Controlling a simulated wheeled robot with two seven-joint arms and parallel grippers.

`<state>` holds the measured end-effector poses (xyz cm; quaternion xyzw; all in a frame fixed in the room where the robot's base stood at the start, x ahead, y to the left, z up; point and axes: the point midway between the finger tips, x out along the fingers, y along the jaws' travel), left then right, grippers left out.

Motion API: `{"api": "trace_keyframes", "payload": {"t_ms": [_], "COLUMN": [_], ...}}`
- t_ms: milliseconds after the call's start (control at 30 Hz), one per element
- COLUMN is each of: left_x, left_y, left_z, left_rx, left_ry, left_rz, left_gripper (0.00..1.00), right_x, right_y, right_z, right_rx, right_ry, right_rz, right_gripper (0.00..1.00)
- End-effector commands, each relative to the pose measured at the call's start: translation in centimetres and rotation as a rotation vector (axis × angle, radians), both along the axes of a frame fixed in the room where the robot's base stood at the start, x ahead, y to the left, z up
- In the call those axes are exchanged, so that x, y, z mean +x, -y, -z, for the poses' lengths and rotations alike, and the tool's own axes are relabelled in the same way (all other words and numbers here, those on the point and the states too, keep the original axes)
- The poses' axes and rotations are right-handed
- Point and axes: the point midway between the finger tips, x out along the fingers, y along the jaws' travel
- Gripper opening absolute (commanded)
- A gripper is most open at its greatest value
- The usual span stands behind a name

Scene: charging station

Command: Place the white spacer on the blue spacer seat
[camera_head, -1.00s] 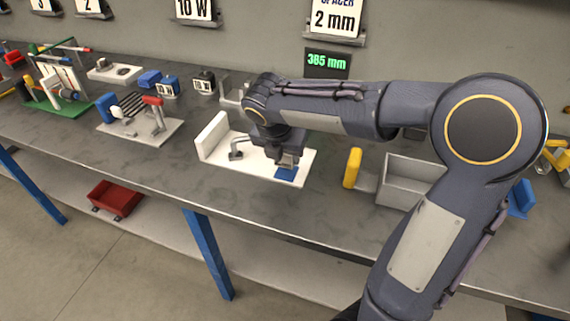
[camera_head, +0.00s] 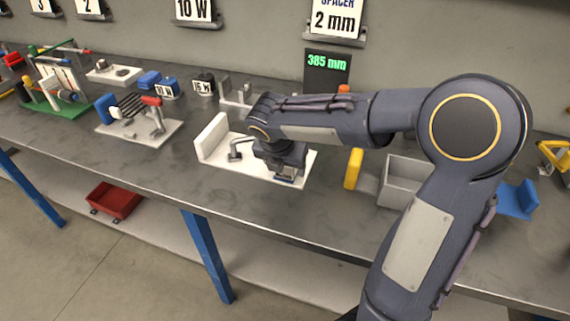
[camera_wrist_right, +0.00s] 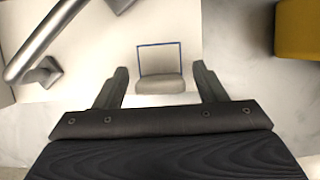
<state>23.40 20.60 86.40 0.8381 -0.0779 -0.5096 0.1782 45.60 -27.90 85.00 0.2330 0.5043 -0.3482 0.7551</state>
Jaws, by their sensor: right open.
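In the right wrist view the pale spacer (camera_wrist_right: 160,60) lies between the two fingers of my right gripper (camera_wrist_right: 160,70). The fingers are spread, with a gap on each side of it. A thin blue edge of the spacer seat (camera_wrist_right: 160,44) shows along the far side and both flanks of the spacer, which appears to lie on it. In the head view my right gripper (camera_head: 287,175) is low over the right end of the white fixture plate (camera_head: 230,166). It hides the spacer and nearly all of the seat there. My left gripper is not in view.
A bent grey metal rod (camera_wrist_right: 40,45) stands on the plate left of the gripper. A yellow block (camera_head: 353,168) and an open grey bin (camera_head: 400,180) stand to the right. A white upright wall (camera_head: 212,136) closes the plate's left end. Bare bench lies in front.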

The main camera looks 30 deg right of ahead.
Motion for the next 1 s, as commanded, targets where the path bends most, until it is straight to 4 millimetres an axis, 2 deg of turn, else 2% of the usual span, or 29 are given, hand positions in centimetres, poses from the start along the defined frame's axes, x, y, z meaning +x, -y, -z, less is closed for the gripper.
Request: {"api": "trace_keyframes", "payload": {"t_ms": [133,267,600,700,900,1000], "left_x": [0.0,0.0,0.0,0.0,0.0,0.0], "left_y": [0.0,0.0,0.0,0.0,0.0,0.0], "left_z": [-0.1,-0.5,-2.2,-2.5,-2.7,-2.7], "left_rx": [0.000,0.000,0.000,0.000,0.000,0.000], "left_ry": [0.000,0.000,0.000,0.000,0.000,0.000], "left_rz": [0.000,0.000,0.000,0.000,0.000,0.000], "left_gripper": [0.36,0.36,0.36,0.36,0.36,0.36], "right_x": [0.0,-0.2,-2.0,-2.4,-3.1,-4.7], "right_y": [0.0,-0.3,-2.5,-2.9,-3.4,-3.1], "right_z": [-0.3,-1.6,-8.3,-9.7,-11.3,-11.1], "right_rx": [0.000,0.000,0.001,0.000,0.008,0.073], "right_ry": [0.001,0.004,0.005,0.003,0.005,0.035], "right_rz": [0.000,-0.001,-0.002,-0.001,0.011,0.126], "right_gripper": [0.65,0.65,0.65,0.65,0.65,0.65]}}
